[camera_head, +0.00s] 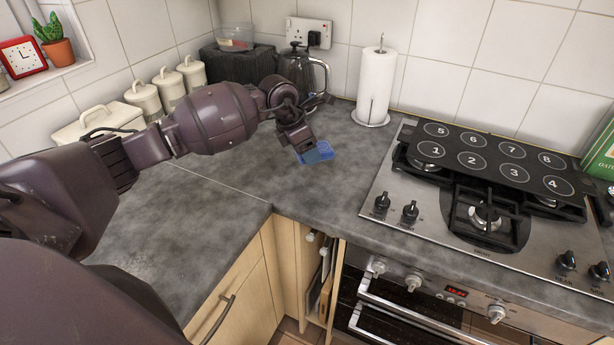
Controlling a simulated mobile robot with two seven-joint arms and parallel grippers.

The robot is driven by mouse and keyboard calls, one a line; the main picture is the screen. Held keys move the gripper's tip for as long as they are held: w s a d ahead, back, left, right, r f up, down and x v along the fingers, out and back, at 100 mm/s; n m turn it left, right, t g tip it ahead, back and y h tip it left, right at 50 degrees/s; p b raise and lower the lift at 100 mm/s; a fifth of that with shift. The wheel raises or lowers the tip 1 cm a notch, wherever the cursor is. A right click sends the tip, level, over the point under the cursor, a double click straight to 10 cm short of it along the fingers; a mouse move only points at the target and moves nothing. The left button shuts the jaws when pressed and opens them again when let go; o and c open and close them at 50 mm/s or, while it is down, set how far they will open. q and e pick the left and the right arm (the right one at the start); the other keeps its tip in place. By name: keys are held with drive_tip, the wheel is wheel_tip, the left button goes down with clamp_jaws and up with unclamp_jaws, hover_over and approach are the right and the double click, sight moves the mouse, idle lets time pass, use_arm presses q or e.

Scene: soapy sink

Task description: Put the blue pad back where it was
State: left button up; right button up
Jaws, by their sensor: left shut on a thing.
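The blue pad (322,153) is at the back of the grey worktop, in front of the kettle. My left arm reaches in from the left, and my left gripper (312,154) is shut on the pad, covering part of it. The pad is at or close to the worktop surface; I cannot tell whether it touches. My right gripper is not in view.
A kettle (298,73) stands behind my gripper, and a paper towel roll (376,85) stands to its right. A gas hob (480,200) with a numbered black plate (486,158) lies further right. The grey worktop (190,235) in front is clear.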

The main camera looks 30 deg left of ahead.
use_arm(q)
hover_over(312, 185)
drive_tip(key=s, duration=0.1)
drive_tip(key=f, duration=0.2)
drive_tip(key=a+f, duration=0.1)
drive_tip(key=f, duration=0.1)
drive_tip(key=shift+f, duration=1)
wheel_tip(312, 185, down, 4)
drive_tip(key=shift+r, duration=0.2)
drive_tip(key=shift+f, duration=0.1)
drive_tip(key=o, duration=0.9)
drive_tip(key=shift+r, duration=0.2)
drive_tip(key=shift+s+a+r, duration=0.1)
drive_tip(key=shift+r, duration=0.25)
drive_tip(key=v, duration=1.1)
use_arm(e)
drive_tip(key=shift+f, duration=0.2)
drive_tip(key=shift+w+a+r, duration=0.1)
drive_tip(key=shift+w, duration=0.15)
